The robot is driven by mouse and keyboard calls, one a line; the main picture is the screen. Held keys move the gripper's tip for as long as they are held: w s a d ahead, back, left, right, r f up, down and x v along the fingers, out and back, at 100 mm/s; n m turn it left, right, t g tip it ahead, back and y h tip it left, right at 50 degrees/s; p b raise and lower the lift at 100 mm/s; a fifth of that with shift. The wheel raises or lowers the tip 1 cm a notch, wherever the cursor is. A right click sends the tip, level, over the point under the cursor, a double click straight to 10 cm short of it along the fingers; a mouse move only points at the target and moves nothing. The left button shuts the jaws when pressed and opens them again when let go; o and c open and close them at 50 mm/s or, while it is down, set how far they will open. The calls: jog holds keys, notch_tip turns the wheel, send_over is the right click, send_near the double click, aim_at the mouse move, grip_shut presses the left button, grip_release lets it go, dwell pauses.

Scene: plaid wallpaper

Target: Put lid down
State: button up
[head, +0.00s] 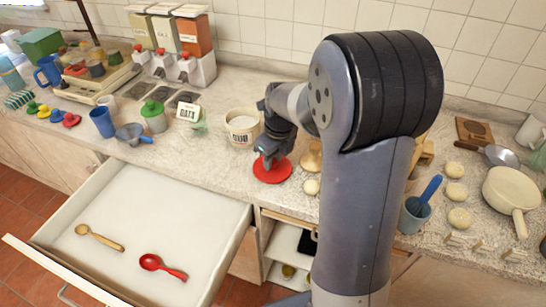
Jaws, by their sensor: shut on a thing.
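A round red lid (272,172) is at the counter's front edge, left of my arm. My gripper (267,160) is directly over it, pointing down, and is shut on the lid's top; the grip itself is partly hidden by the fingers. The lid looks level. I cannot tell whether it touches the counter or hovers just above. A cream pot (242,128) with a dark label stands open just behind and left of the lid.
A pale round dough ball (311,187) and a tan lid-like object (311,160) are close on the right. An open drawer (150,195) with a wooden spoon (99,237) and a red spoon (162,267) juts out at left. Counter left of the lid is clear.

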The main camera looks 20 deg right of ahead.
aim_at(278, 171)
jog(key=shift+f, duration=0.2)
jog(key=o, duration=1)
jog(key=shift+r, duration=0.1)
jog(key=shift+c, duration=0.2)
notch_tip(278, 171, up, 12)
jog(key=s+d, duration=0.1)
jog(key=shift+s, duration=0.25)
